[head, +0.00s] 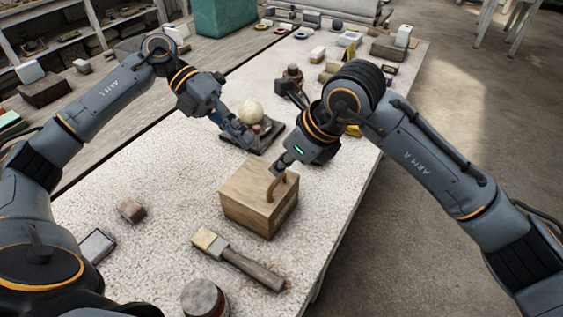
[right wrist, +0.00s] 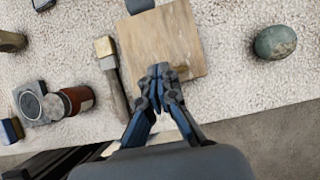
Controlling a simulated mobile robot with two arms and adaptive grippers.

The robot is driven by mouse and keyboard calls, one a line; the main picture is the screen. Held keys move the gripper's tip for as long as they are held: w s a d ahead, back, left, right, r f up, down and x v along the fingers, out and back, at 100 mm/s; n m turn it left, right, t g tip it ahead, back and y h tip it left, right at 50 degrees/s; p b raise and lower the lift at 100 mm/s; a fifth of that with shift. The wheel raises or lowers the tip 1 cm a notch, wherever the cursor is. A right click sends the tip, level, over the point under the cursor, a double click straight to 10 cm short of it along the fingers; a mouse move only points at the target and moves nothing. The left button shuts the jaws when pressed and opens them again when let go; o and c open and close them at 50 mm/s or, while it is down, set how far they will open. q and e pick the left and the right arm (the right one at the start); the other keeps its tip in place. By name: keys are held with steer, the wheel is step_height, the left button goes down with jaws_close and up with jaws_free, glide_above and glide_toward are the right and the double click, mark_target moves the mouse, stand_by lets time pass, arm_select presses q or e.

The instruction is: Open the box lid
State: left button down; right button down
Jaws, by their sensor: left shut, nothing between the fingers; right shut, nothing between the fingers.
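A wooden box (head: 245,212) stands on the white, rough-topped table, its lid lying flat on top. A curved wooden handle (head: 277,187) rises from the lid's right side. My right gripper (head: 276,170) is shut and empty, just above the lid beside the handle. In the right wrist view the shut fingertips (right wrist: 160,72) are over the box top (right wrist: 150,40), and the handle (right wrist: 183,69) shows partly behind them. I cannot tell whether they touch. My left gripper (head: 250,140) is shut and empty, low beside a cream plaster sphere (head: 250,111).
A dark tray (head: 262,144) lies beneath the sphere. A brush (head: 238,258) lies in front of the box, and a round jar (head: 205,297) stands nearer. A greenish rounded stone (right wrist: 275,42) is at the right in the wrist view. The table edge is close to the box's right.

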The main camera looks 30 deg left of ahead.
stand_by(0.9)
arm_select(q)
steer(key=c, duration=1.4)
jaws_free()
steer(key=shift+c, duration=0.2)
